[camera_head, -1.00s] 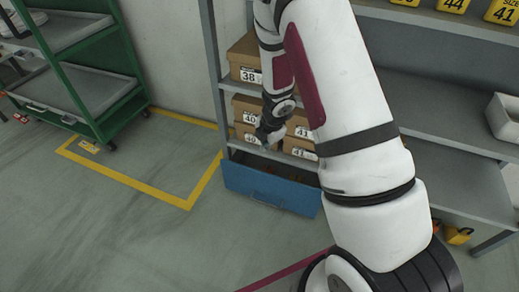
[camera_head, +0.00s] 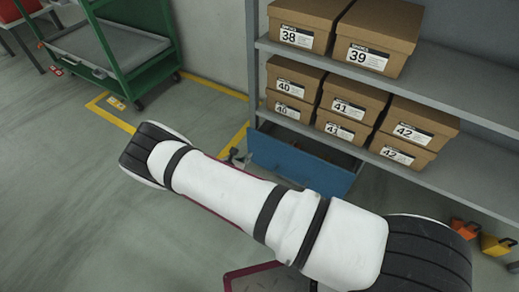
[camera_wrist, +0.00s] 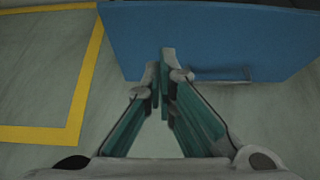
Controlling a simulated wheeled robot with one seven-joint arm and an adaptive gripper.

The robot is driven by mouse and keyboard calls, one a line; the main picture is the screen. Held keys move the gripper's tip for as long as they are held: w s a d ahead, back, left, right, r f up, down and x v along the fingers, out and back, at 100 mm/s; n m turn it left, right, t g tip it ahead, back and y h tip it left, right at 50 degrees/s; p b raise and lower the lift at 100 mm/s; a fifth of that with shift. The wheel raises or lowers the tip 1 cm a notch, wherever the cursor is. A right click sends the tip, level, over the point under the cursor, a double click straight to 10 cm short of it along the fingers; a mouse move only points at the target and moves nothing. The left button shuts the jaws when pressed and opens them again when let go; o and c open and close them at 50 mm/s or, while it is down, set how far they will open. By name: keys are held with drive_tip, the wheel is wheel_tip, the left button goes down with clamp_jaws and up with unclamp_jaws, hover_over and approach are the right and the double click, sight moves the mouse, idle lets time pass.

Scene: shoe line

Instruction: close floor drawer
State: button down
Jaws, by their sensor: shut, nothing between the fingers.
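The blue floor drawer (camera_head: 296,168) sits at the bottom of the shelf unit, under the boxes. It stands out from the shelf, and part of its dark inside shows above the front panel. In the wrist view the blue front (camera_wrist: 225,38) fills the top, with a thin handle (camera_wrist: 222,76) low on it. My gripper (camera_wrist: 160,75) is shut and empty, its fingertips in front of the panel, left of the handle. I cannot tell whether they touch it. In the head view my arm hides most of the gripper.
Shoe boxes (camera_head: 347,100) stand on the grey shelf (camera_head: 440,178) above the drawer. A green cart (camera_head: 125,50) stands at the upper left. A yellow floor line (camera_wrist: 80,85) runs left of the drawer. Orange and yellow items (camera_head: 495,245) lie at the lower right.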

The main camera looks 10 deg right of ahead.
drive_tip(key=b, duration=0.4)
approach(266, 142)
wheel_tip(266, 142, down, 3)
drive_tip(key=shift+w+d+f+b, duration=0.1)
drive_tip(key=shift+w+d+b, duration=0.75)
drive_tip(key=shift+w+d, duration=0.9)
